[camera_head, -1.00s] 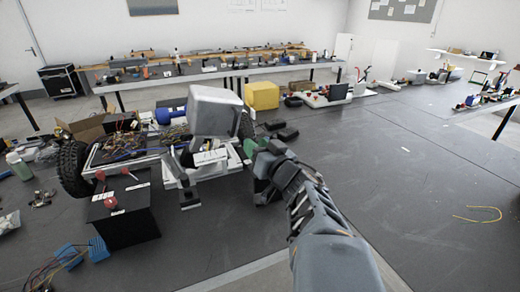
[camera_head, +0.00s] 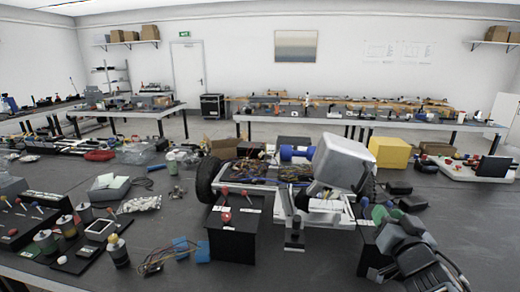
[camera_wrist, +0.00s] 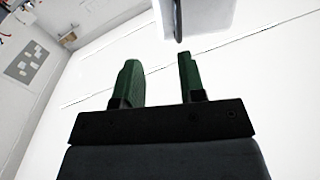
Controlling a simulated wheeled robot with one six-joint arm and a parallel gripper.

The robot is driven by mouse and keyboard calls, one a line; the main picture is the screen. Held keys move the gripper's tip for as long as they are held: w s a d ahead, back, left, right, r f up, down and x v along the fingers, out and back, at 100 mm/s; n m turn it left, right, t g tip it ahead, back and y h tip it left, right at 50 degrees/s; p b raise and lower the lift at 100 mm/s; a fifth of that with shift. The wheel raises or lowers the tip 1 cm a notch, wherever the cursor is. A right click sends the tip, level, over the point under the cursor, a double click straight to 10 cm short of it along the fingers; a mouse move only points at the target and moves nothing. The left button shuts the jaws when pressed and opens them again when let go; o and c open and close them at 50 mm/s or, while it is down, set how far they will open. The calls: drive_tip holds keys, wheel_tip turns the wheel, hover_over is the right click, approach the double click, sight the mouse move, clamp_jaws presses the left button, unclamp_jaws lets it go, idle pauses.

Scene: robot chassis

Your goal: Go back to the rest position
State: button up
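My gripper (camera_wrist: 158,68) has two green fingers standing apart with nothing between them. In the head view my gripper (camera_head: 380,214) is at the lower right, beside the chassis and partly hidden by the wrist links. A robot chassis (camera_head: 261,184) with black wheels, wiring and a light grey box (camera_head: 343,161) stands on the dark table. The grey box is tilted and is just left of and above my gripper in the head view. A pale grey block edge (camera_wrist: 205,15) shows beyond the fingers in the wrist view; I cannot tell surely whether it is this box.
A black box with red knobs (camera_head: 235,230) stands in front of the chassis. Bottles (camera_head: 117,251) and small parts crowd the left of the table. A yellow box (camera_head: 389,152) and black pieces lie behind my arm. Some bare table (camera_head: 465,215) shows at the right.

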drive_tip(key=s+a+f+n+g+y, duration=0.1)
drive_tip(key=s+a+f+n+g, duration=0.1)
drive_tip(key=s+a+f+g, duration=0.2)
drive_tip(key=s+a+f+n+g+y, duration=0.1)
drive_tip(key=s+a+f+g, duration=0.3)
drive_tip(key=a+f+g, duration=0.6)
drive_tip(key=shift+s+a+f+n+y, duration=0.25)
drive_tip(key=shift+a+f+n+y, duration=0.1)
drive_tip(key=shift+a+n, duration=0.35)
idle(1.6)
